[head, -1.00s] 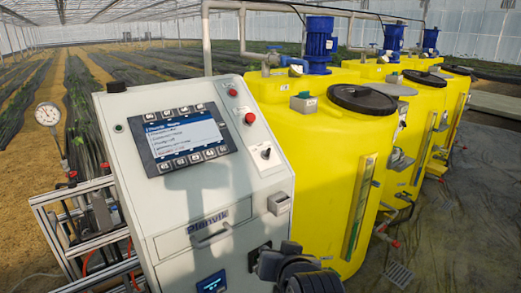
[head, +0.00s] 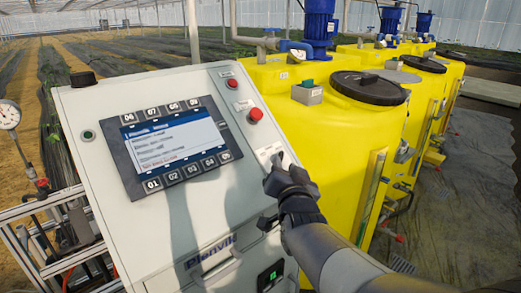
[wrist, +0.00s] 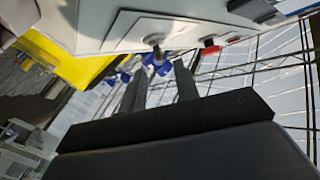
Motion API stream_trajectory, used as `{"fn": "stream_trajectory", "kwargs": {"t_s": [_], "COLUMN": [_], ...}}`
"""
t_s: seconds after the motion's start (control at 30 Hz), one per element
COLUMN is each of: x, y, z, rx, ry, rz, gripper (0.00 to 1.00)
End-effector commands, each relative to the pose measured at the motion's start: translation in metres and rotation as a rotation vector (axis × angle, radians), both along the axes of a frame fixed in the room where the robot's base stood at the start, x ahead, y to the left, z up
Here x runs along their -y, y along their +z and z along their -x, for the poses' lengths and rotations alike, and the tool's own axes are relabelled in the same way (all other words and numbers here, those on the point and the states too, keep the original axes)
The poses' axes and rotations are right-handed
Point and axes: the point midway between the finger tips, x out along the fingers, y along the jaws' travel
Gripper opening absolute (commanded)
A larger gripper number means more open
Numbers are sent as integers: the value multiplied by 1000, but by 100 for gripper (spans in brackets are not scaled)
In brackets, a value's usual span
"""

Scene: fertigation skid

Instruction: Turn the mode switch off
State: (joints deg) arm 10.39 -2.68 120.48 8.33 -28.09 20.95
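The mode switch (wrist: 156,40) is a small grey knob on a pale plate on the right side of the sloping control panel. The wrist view shows it just past my gripper's tips, roughly in line with the gap between them. My gripper (wrist: 158,75) is open and empty, its two dark fingers apart. In the head view my gripper (head: 280,162) reaches in from the lower right and covers most of the switch; part of its plate (head: 266,149) shows. I cannot tell which way the knob points, nor whether a finger touches it.
The white cabinet (head: 165,225) carries a lit screen (head: 170,143) with buttons around it. A red button (head: 255,115) sits above the switch. Yellow tanks (head: 350,135) stand close on the right. A gauge (head: 9,115) is at the far left.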

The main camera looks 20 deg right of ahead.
Motion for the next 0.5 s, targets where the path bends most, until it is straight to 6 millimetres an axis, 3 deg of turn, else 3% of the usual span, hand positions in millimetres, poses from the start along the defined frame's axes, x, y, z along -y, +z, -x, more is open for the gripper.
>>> {"fn": "stream_trajectory", "kwargs": {"t_s": [0.3,0.5], "x": [11,15], "y": [1,0], "z": [-41,-58], "rx": [-2,-2], "ry": [0,0], "rz": [-1,-1], "gripper": [30,30]}}
